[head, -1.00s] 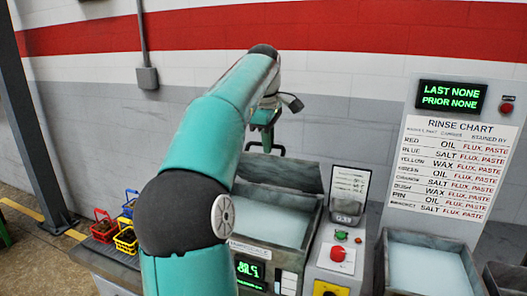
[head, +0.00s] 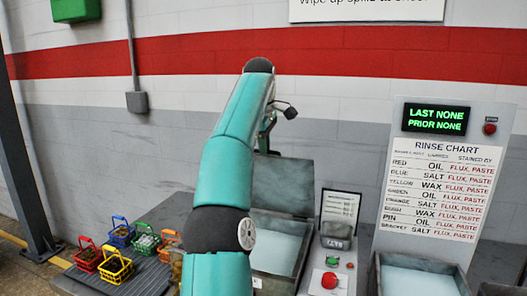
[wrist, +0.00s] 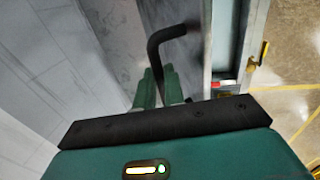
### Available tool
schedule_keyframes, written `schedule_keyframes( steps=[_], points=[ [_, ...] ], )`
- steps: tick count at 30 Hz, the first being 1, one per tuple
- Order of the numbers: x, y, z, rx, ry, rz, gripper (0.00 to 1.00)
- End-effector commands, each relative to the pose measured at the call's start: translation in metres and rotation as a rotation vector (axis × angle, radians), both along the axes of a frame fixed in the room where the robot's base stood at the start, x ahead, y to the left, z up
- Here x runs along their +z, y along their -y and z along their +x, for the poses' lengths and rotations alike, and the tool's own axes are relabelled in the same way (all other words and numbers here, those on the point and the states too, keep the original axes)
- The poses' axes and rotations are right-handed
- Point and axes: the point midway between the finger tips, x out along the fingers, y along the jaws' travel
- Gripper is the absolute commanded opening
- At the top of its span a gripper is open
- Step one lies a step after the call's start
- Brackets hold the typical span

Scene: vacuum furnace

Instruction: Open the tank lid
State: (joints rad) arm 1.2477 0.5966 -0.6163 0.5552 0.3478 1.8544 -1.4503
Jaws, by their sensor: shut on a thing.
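The tank (head: 296,232) stands open just right of my arm, with pale liquid inside. Its grey lid (head: 283,185) stands steeply raised at the back edge. My gripper (head: 267,132) is at the top of the lid in the head view, largely hidden behind my arm. In the wrist view, the green fingers of my gripper (wrist: 157,82) are shut on the black bent lid handle (wrist: 160,42). The exact contact between the fingers and handle is partly hidden.
Several coloured baskets, among them a yellow one (head: 115,268), stand at left on a dark bench (head: 152,275). A control box with a red button (head: 329,280) is right of the tank. A second tank (head: 425,262) stands below the rinse chart (head: 432,190). A wall is behind.

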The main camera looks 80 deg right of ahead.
Motion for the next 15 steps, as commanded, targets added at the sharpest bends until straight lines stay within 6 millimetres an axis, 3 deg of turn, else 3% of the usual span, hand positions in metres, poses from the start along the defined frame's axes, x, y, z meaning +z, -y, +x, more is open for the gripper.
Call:
schedule_keyframes(
  steps=[13, 15],
  points=[
    [-0.0031, 0.003, -0.0022, -0.005, -0.001, 0.006, 0.0],
    [-0.0028, 0.0028, -0.0021, -0.004, -0.001, 0.006, 0.2]
  ],
)
